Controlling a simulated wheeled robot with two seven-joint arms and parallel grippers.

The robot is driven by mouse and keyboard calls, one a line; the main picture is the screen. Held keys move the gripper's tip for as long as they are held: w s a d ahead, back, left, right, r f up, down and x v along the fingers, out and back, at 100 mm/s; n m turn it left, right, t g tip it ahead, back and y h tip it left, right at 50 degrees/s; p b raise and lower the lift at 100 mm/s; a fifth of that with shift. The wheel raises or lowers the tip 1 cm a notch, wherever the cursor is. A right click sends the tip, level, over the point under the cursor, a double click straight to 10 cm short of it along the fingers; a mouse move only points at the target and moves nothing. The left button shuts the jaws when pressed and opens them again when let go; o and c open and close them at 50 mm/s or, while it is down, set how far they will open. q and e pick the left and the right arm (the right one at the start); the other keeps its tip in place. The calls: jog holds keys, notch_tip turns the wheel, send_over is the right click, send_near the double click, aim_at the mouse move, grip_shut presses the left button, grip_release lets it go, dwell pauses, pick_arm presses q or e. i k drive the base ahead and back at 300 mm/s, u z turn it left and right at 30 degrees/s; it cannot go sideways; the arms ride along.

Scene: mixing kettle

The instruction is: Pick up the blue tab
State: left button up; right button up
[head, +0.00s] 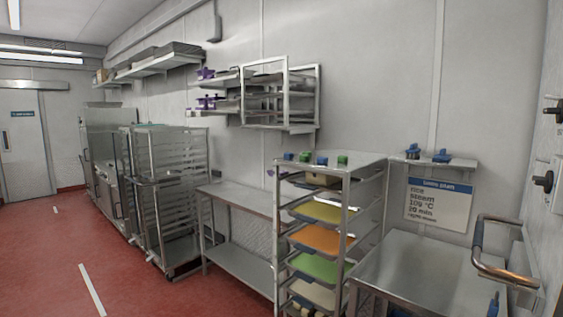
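Several small blue and green blocks stand in a row on top of the metal tray rack. A blue one (289,156) is at the left end, and another blue one (322,160) sits between two green ones (304,157) (342,160). Two more blue pieces, one left (412,151) and one right (442,156), rest on a small wall shelf. A blue piece (493,305) shows at the lower right edge. I cannot tell which of these is the blue tab. Neither of my grippers is in view.
The tray rack (381,200) holds yellow, orange and green trays. A steel box with a flat top (420,262) and a curved handle (478,250) stands at the right. A steel table (240,197) and wheeled racks (170,190) line the wall. Red floor (50,260) at left is clear.

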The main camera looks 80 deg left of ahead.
aim_at(321, 160)
jog(key=u, duration=2.45)
jog(key=i, duration=1.2)
jog(key=z, duration=0.4)
